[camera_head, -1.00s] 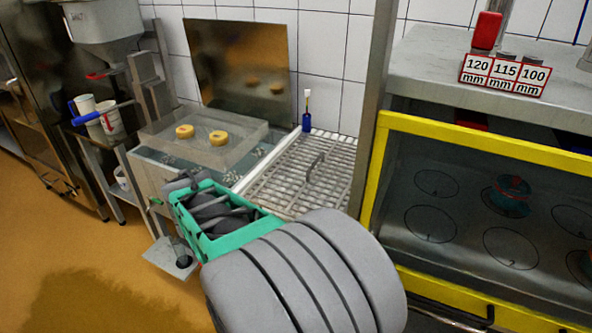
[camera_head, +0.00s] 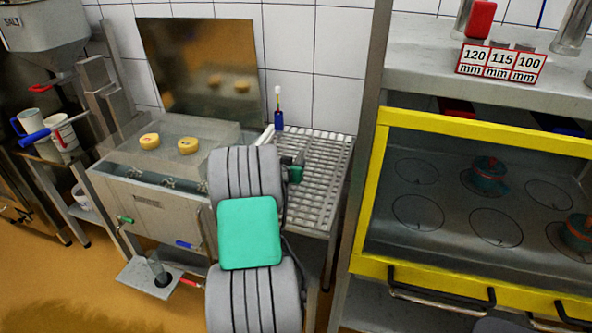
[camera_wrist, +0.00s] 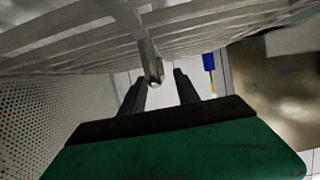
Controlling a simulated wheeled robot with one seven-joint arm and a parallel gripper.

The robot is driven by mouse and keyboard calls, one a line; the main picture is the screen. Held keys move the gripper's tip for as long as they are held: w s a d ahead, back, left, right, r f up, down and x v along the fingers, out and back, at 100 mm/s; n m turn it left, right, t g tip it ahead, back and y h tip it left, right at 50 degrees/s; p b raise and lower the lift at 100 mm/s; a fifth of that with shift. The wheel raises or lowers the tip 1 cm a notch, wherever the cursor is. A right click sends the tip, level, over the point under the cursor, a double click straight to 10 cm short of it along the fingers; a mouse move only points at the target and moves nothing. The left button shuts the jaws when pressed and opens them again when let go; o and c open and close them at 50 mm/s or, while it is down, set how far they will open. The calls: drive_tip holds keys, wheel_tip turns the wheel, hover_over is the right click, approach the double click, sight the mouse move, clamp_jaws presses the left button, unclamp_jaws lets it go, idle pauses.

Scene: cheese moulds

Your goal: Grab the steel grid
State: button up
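The steel grid (camera_head: 322,185) lies flat on the bench between the vat and the yellow-framed cabinet. In the wrist view, which is upside down, its slats (camera_wrist: 210,32) fill the top, and its bar handle (camera_wrist: 148,52) reaches between my fingers. My gripper (camera_wrist: 162,77) is open, its two dark fingers apart on either side of the handle's end; I cannot tell whether they touch it. In the head view my gripper (camera_head: 299,160) is at the grid's left side, partly hidden by my arm, and the handle is hard to make out.
A blue brush (camera_head: 278,118) stands behind the grid, near the wall. Right is the yellow-framed cabinet (camera_head: 372,190) beside a post. A size sign (camera_head: 500,64) stands on the shelf.

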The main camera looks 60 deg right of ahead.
drive_tip(key=x, duration=0.2)
drive_tip(key=shift+d+f, duration=0.15)
drive_tip(key=shift+d, duration=0.2)
drive_tip(key=shift+c, duration=0.2)
drive_tip(key=shift+a, duration=0.1)
clamp_jaws()
idle(0.7)
drive_tip(key=shift+w+r, duration=0.15)
drive_tip(key=shift+r, duration=0.15)
